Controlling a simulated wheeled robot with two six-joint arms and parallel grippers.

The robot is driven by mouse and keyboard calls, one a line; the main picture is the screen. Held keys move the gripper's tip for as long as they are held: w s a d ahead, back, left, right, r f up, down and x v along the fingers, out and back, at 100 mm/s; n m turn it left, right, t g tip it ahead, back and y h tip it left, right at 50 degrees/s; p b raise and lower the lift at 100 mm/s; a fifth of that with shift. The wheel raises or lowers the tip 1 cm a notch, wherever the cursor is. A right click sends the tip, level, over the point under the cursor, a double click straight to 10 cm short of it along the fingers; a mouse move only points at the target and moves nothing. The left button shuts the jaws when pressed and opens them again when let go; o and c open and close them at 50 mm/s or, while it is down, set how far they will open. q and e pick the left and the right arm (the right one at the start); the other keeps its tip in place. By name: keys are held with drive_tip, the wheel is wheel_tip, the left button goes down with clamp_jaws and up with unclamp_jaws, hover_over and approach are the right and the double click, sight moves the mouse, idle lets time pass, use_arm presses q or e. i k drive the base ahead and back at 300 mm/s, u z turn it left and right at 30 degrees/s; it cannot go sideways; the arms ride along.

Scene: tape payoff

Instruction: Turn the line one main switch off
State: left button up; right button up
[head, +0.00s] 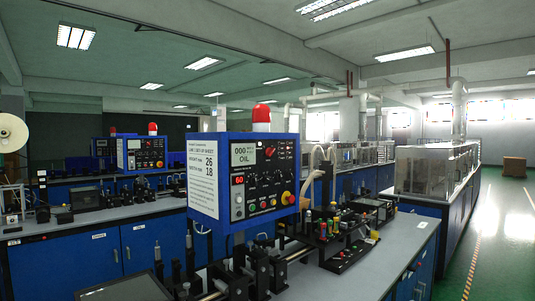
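A blue control box (204,182) stands in the middle of the view above a bench, with a red beacon (261,115) on top. A similar blue box (145,153) with a red beacon stands further back at the left. Neither of my grippers is in view.
The near bench (385,265) holds black fixtures and small coloured parts (345,235). Blue cabinets (70,263) line the left. A clear-covered machine (430,172) stands at the right. Green floor (490,250) with a marked aisle lies open at the far right.

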sight(269, 152)
drive_tip(key=z, duration=0.35)
drive_tip(key=k, duration=0.5)
drive_tip(key=z, duration=1.1)
drive_tip(key=i, duration=1.9)
drive_tip(key=u, duration=1.55)
drive_tip(key=i, duration=0.65)
drive_tip(key=u, duration=0.65)
